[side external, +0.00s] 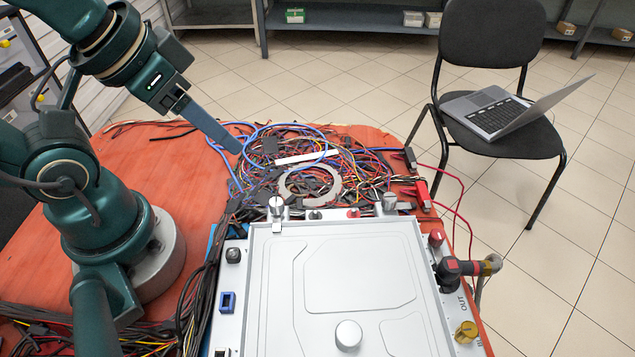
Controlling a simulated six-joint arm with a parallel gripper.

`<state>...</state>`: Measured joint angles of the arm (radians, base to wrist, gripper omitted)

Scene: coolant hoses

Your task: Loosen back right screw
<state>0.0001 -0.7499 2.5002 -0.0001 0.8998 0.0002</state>
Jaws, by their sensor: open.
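My gripper (236,149) is at the upper left of the side external view, its long fingers pointing down and right above the cable pile. The fingers overlap from this angle, and nothing shows between them. The silver-grey box (360,270) lies below and to the right of it. A metal screw head (389,202) stands at the box's back right corner, well to the right of my gripper and apart from it. A similar screw (276,208) stands at the back left corner. A round silver knob (348,334) is near the front of the lid.
Tangled coloured cables (300,155) cover the red table (120,165) behind the box. A black hose fitting (450,270) sticks out at the box's right side. Red and black connectors (417,190) lie near the back right. A chair with a laptop (490,115) stands beyond.

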